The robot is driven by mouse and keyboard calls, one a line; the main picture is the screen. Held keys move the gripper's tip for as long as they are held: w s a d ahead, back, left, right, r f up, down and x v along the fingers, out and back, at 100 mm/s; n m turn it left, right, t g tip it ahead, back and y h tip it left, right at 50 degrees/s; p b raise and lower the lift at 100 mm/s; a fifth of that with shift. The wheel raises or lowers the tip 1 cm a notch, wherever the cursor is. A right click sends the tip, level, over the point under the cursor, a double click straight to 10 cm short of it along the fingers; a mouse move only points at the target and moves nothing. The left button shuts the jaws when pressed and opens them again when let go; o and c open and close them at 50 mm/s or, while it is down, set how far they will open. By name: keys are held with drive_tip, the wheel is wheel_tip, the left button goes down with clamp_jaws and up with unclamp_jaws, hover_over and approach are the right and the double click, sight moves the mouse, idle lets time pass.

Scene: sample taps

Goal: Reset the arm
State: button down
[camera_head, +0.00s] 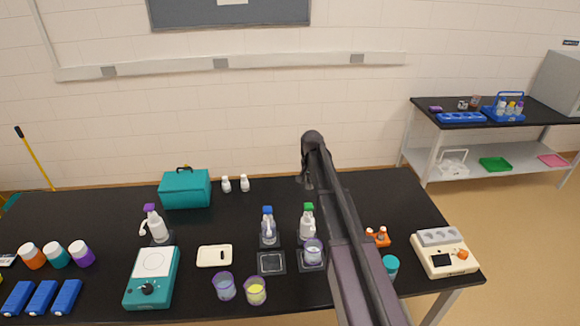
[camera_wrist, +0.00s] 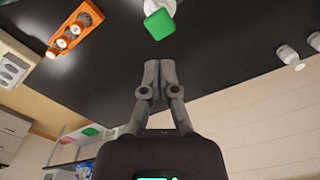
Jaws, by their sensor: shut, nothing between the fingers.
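My arm reaches up from the bottom right of the head view, over the black table (camera_head: 110,215). My gripper (camera_head: 304,181) hangs at its far end, above the table's back part. In the wrist view my gripper (camera_wrist: 160,66) has its two fingers together, with nothing between them. The green-capped bottle (camera_head: 307,222) stands just left of my arm in the head view. Its green cap (camera_wrist: 160,25) shows beyond my fingertips in the wrist view, apart from them. My arm hides part of the table's right side.
A blue-capped bottle (camera_head: 268,229), a purple-capped bottle (camera_head: 156,227), cups and a teal box (camera_head: 186,190) stand left of my arm. An orange rack (camera_head: 378,238) and a cream device (camera_head: 443,254) are right of it. A side table (camera_head: 480,122) stands behind.

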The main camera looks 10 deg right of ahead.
drive_tip(key=s+f+n+b, duration=0.2)
drive_tip(key=s+f+b, duration=0.2)
drive_tip(key=s, duration=0.5)
drive_tip(key=s+f+n+b, duration=0.2)
drive_tip(key=s+f+b, duration=0.2)
drive_tip(key=s, duration=0.6)
drive_tip(key=s+f+n+b, duration=0.2)
drive_tip(key=s+f+b, duration=0.2)
drive_tip(key=s, duration=0.6)
drive_tip(key=shift+f, duration=0.25)
